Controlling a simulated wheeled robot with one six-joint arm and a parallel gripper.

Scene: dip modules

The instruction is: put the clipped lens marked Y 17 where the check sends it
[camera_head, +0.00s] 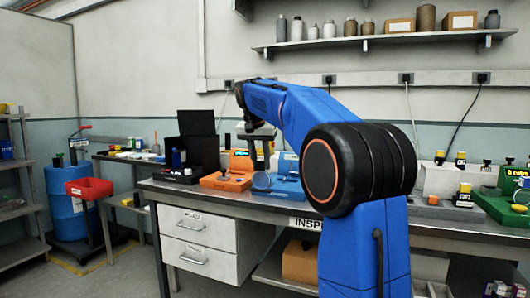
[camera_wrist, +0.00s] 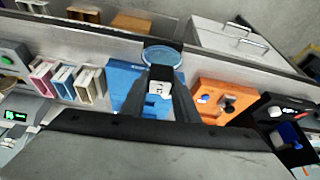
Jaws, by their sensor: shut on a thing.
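My gripper (camera_wrist: 161,80) is shut on the dark clip of the clipped lens, between its two grey fingers. The round, clear lens (camera_wrist: 160,55) sticks out beyond the fingertips in the wrist view. A white label shows on the clip, but its marking is too small to read. In the head view my gripper (camera_head: 262,160) points down, with the lens (camera_head: 262,180) below it, in front of the gap between an orange device (camera_head: 225,182) and a blue device (camera_head: 288,188). I cannot tell whether the lens touches anything. The blue device (camera_wrist: 122,80) lies behind the fingers in the wrist view.
A black device (camera_head: 180,174) with a raised panel stands left of the orange one. Pink, blue and white holders (camera_wrist: 68,82) stand beyond the blue device. A green device (camera_head: 505,205) is at the bench's right end. A red bin (camera_head: 90,188) sits farther left.

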